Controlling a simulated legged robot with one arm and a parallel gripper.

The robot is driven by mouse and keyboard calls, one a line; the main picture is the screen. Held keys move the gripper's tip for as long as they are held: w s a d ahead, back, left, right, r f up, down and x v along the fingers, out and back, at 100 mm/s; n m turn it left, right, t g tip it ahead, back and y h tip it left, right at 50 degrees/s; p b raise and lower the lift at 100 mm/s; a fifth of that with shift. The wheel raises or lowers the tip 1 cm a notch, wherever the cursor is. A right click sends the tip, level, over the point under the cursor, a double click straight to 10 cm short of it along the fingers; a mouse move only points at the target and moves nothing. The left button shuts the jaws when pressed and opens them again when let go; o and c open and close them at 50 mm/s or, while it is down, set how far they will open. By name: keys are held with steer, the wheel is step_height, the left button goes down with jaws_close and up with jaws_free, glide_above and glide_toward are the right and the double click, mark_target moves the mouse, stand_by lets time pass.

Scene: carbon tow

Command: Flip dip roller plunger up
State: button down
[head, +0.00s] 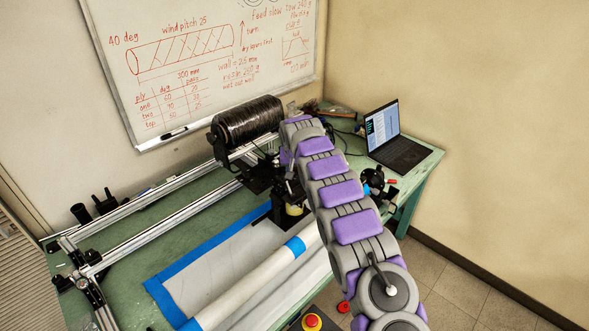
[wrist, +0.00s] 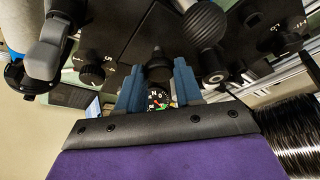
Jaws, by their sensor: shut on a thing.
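In the wrist view my gripper (wrist: 158,82) has its two blue-grey fingers on either side of a dark round knob (wrist: 159,68), and they are closed on it. It sits in front of a black plate (wrist: 135,35); I cannot tell for certain whether it is the dip roller plunger. A small round dial (wrist: 159,99) shows just below, between the fingers.
A black wound mandrel (head: 246,121) lies behind the carriage; its dark strands show at right in the wrist view (wrist: 288,125). Aluminium rails (head: 160,192) cross the green table (head: 118,290). A white roll (head: 250,282) lies in front. An open laptop (head: 400,150) stands at right.

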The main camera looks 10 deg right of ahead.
step_height(320, 180, up, 12)
steer(key=p, duration=0.6)
steer(key=shift+f, duration=0.2)
steer(key=shift+w, duration=0.1)
steer(key=c, duration=0.9)
jaws_free()
steer(key=shift+o, duration=0.8)
steer(key=shift+f, duration=0.1)
steer(key=v, duration=1.7)
steer(key=shift+a, duration=0.15)
